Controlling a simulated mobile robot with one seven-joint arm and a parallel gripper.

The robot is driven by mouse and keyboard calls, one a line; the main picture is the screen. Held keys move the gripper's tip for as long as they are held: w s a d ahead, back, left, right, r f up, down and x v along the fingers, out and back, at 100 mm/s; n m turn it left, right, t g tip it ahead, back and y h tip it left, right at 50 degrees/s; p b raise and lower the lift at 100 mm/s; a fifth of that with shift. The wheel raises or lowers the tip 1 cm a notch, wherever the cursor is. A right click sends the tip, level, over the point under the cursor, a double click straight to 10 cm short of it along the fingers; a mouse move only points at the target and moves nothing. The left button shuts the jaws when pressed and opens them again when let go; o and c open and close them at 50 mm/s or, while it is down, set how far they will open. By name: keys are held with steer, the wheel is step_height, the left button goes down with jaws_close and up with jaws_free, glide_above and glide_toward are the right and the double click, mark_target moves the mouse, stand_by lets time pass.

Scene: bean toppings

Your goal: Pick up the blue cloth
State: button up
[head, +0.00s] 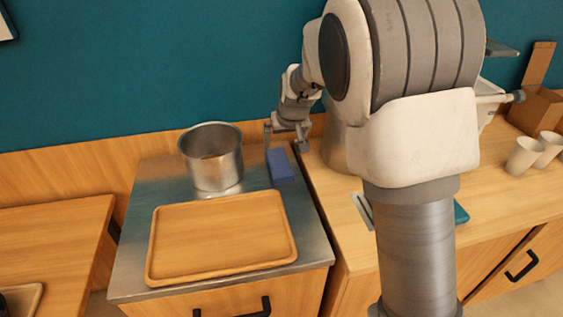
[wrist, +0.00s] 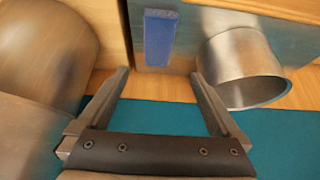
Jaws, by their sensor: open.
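The blue cloth (head: 279,164) is a small flat rectangle on the metal counter top, to the right of the metal pot (head: 214,157) and near the counter's right edge. It also shows in the wrist view (wrist: 160,38), at the top and ahead of the fingertips. My gripper (head: 287,137) is above the far end of the cloth, near the back wall. In the wrist view my gripper (wrist: 160,82) has its two fingers spread wide with nothing between them. It is apart from the cloth.
A wooden tray (head: 220,236) lies in front of the pot. In the wrist view the pot (wrist: 242,72) stands just right of the cloth, and a large rounded metal vessel (wrist: 45,48) is at left. White cups (head: 523,156) stand on the right counter. The teal wall is close behind my gripper.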

glide_toward(279, 162)
steer(key=x, duration=0.3)
steer(key=shift+s+a+f, duration=0.15)
steer(key=shift+f, duration=0.1)
steer(key=shift+b+x, duration=0.3)
steer(key=shift+x, duration=2.65)
steer(key=shift+c, duration=0.2)
steer(key=c, duration=1.1)
steer(key=shift+o, duration=0.2)
steer(key=shift+r, duration=0.15)
step_height(279, 162, up, 4)
steer(key=shift+r, duration=0.2)
steer(key=s+d+r, duration=0.6)
steer(key=s+d, duration=0.1)
steer(key=d, duration=0.2)
steer(key=shift+r, duration=0.2)
